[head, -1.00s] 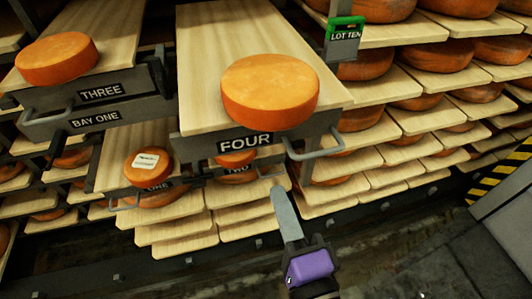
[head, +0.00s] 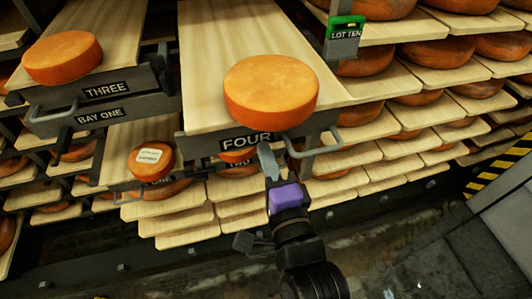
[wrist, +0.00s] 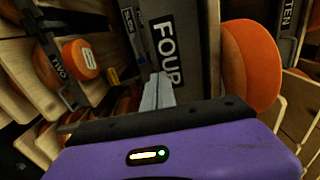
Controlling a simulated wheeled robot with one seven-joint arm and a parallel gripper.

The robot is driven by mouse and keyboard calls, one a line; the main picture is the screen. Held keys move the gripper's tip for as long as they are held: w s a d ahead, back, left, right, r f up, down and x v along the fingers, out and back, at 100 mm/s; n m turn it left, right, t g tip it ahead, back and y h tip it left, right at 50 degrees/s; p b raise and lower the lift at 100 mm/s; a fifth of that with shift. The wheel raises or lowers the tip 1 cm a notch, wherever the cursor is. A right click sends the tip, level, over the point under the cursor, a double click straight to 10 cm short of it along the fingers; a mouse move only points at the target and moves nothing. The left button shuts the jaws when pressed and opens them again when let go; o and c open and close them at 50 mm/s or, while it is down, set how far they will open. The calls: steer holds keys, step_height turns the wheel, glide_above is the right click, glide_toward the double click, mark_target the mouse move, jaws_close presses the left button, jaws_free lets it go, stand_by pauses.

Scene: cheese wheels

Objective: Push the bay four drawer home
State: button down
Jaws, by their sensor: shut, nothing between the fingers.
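The drawer labelled FOUR (head: 215,98) is a pale wooden board with a dark metal front, and it juts out toward me. An orange cheese wheel (head: 271,92) sits on it near the front edge. Its front plate reads FOUR (head: 247,141), and a grey handle (head: 316,150) is at the front's right end.
The drawer labelled THREE (head: 108,88), with a cheese wheel (head: 62,58), juts out on the left above the BAY ONE sign (head: 97,114). Lower drawers sit beneath. A LOT TEN tag (head: 345,35) hangs at upper right. The floor (head: 400,255) at lower right is clear.

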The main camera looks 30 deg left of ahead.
steer(key=b+x, duration=0.5)
steer(key=x, duration=2)
steer(key=shift+w+a+f, duration=0.1)
steer(key=shift+w+f, duration=0.05)
steer(key=shift+w, duration=0.1)
steer(key=shift+w+a, duration=0.1)
steer(key=shift+a, duration=0.05)
steer(key=shift+w+r+b, duration=0.1)
steer(key=shift+r+b, duration=0.2)
steer(key=shift+r, duration=0.05)
